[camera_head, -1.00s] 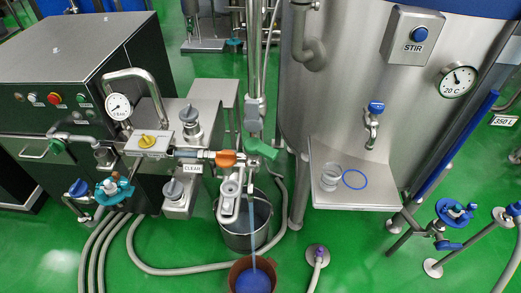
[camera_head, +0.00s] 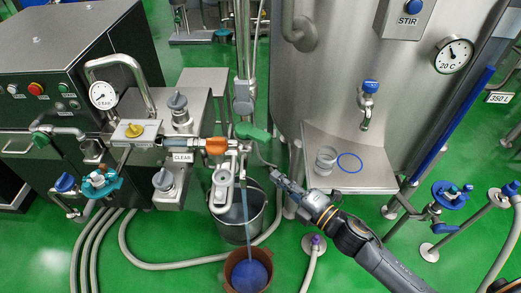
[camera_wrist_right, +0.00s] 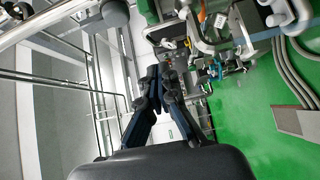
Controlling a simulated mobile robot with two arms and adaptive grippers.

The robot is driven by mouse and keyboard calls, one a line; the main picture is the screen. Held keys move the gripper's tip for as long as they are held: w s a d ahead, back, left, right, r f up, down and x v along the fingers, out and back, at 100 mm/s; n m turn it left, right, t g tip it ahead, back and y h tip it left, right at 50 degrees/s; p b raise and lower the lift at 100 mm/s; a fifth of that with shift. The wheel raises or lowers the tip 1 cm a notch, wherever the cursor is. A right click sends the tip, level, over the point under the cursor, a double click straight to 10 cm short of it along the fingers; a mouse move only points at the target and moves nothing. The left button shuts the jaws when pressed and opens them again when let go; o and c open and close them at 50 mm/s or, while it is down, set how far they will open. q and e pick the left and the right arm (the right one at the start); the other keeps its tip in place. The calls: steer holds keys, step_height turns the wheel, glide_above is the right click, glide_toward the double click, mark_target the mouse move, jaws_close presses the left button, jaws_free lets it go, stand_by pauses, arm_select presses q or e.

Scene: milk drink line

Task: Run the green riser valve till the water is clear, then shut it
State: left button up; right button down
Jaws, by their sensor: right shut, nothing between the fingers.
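The green riser valve handle (camera_head: 252,133) sits on the upright pipe (camera_head: 243,60), level with an orange handle (camera_head: 215,146). Below it, a cloudy blue-grey stream (camera_head: 246,212) runs down into a brown bucket (camera_head: 249,272) holding blue liquid. My right gripper (camera_head: 277,176) is to the lower right of the green handle in the head view, apart from it. In the right wrist view its fingers (camera_wrist_right: 158,82) are shut and empty. My left gripper is out of view.
A steel pail (camera_head: 253,210) stands behind the stream. A steel tank (camera_head: 340,80) with a shelf (camera_head: 375,180) stands to the right; a clear cup (camera_head: 326,160) and blue ring (camera_head: 350,163) are on the shelf. Hoses (camera_head: 150,262) cross the green floor.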

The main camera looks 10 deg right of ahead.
mark_target(252, 133)
arm_select(q)
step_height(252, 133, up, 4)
steer(key=p, duration=0.3)
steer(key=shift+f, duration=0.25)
arm_select(e)
steer(key=w+a, duration=0.2)
steer(key=w, duration=0.9)
steer(key=shift+a+r, duration=0.15)
steer(key=shift+a, duration=0.25)
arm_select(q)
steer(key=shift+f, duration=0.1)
arm_select(e)
steer(key=shift+w, duration=0.1)
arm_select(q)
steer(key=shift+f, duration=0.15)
arm_select(e)
steer(key=shift+w+d+n+g+y, duration=0.1)
steer(key=shift+d+n+g+y, duration=0.2)
steer(key=shift+n+y, duration=0.15)
